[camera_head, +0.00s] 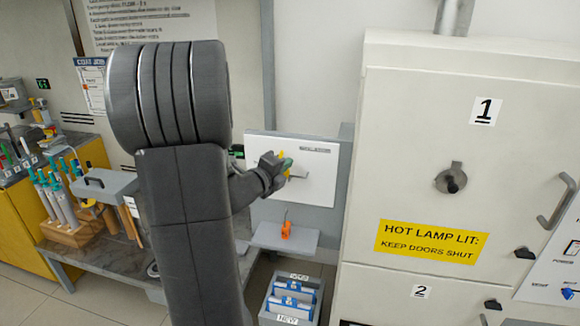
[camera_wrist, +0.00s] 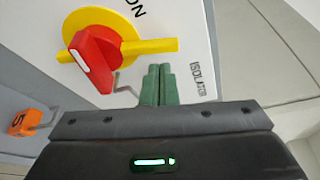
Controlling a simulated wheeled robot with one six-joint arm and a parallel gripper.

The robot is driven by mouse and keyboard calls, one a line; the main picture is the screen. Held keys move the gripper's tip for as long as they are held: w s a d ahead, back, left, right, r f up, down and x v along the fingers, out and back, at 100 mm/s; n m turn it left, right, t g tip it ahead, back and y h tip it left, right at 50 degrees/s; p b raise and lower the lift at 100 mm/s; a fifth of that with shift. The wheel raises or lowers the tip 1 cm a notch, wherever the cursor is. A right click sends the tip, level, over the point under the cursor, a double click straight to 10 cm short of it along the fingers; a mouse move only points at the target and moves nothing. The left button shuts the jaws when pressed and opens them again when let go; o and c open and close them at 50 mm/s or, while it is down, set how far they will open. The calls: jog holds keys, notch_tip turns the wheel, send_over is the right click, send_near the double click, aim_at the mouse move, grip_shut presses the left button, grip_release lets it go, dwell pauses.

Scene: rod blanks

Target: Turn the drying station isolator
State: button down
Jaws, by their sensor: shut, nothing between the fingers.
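The isolator is a red handle (camera_wrist: 92,62) with a white mark, on a yellow disc (camera_wrist: 120,28). It sits on a white panel (camera_head: 317,158) lettered "ON" and "ISOLAT…" in the wrist view. A yellow bar (camera_wrist: 160,45) sticks out from the disc. In the head view my gripper hides most of the isolator. My gripper (camera_wrist: 158,72) is shut and empty, its green fingertips together just beside the yellow bar and right of the red handle. Whether they touch the bar I cannot tell. My gripper also shows in the head view (camera_head: 286,166).
A thin bent metal piece (camera_wrist: 124,85) sticks out near the handle. An orange padlock (camera_head: 287,230) stands on a small grey shelf (camera_head: 268,238) below the panel. A cream cabinet (camera_head: 400,150) with a "HOT LAMP LIT" sign stands right. A bin (camera_head: 290,300) is beneath.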

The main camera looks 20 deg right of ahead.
jog(key=shift+w+a+r, duration=0.1)
jog(key=shift+w+a, duration=0.2)
jog(key=shift+a, duration=0.05)
jog(key=shift+w+a+r+n+h+b, duration=0.15)
jog(key=shift+a+n+b, duration=0.1)
jog(key=shift+n+b, duration=0.3)
jog(key=shift+w+a+f+n+h+b, duration=0.15)
jog(key=shift+a+n+b, duration=0.1)
jog(key=shift+n+b, duration=0.3)
jog(key=shift+w+a+r, duration=0.2)
jog(key=shift+a+r, duration=0.05)
jog(key=shift+r, duration=0.1)
jog(key=shift+b, duration=0.3)
jog(key=shift+s+d+f, duration=0.1)
jog(key=shift+d, duration=0.2)
jog(key=s+d+b, duration=0.1)
jog(key=s+d, duration=0.1)
jog(key=shift+s+b, duration=0.4)
jog(key=b+v, duration=0.1)
jog(key=v, duration=0.8)
